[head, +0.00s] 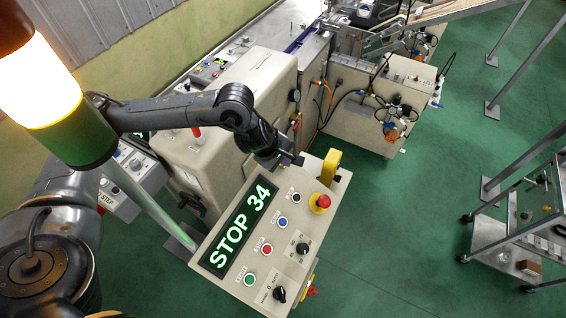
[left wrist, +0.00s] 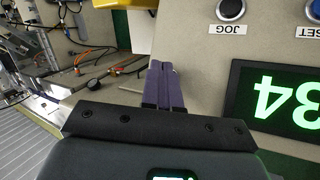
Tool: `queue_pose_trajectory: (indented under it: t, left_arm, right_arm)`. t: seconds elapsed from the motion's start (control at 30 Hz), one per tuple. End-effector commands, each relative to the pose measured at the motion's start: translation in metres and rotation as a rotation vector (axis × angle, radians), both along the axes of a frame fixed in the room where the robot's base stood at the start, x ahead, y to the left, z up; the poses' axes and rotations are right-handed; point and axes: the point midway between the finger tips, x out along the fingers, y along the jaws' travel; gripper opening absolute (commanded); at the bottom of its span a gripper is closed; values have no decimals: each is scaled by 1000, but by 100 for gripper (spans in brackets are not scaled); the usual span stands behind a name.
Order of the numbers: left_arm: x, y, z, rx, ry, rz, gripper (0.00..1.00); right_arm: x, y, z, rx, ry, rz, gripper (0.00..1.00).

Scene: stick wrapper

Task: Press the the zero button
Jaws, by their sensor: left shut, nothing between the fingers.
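The control panel (head: 228,283) has a lit display (head: 240,226) reading "STOP 34". Beside the display is a row of buttons: green (head: 250,279), red (head: 267,248), blue (head: 282,223) and black (head: 296,198). In the left wrist view the black button (left wrist: 231,9) is labelled JOG, and the blue button (left wrist: 314,10) is partly cut off. I cannot read a zero label on any button. My left gripper (head: 297,158) is shut and empty at the panel's upper end; its fingertips (left wrist: 164,68) are apart from the JOG button. My right gripper is not in view.
A red emergency stop (head: 320,203) and two black knobs (head: 303,248) (head: 279,294) share the panel. A yellow part (head: 331,166) stands at its upper edge. A lit beacon (head: 40,80) fills the upper left.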

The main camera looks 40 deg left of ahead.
Motion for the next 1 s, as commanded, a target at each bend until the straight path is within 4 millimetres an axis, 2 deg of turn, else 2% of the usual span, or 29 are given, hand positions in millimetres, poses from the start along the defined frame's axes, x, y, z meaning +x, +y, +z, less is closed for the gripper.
queue_pose_trajectory:
  t: [1.0]
  left_arm:
    - [-1,3,-5,1,1,0,0]
  right_arm:
    - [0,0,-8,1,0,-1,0]
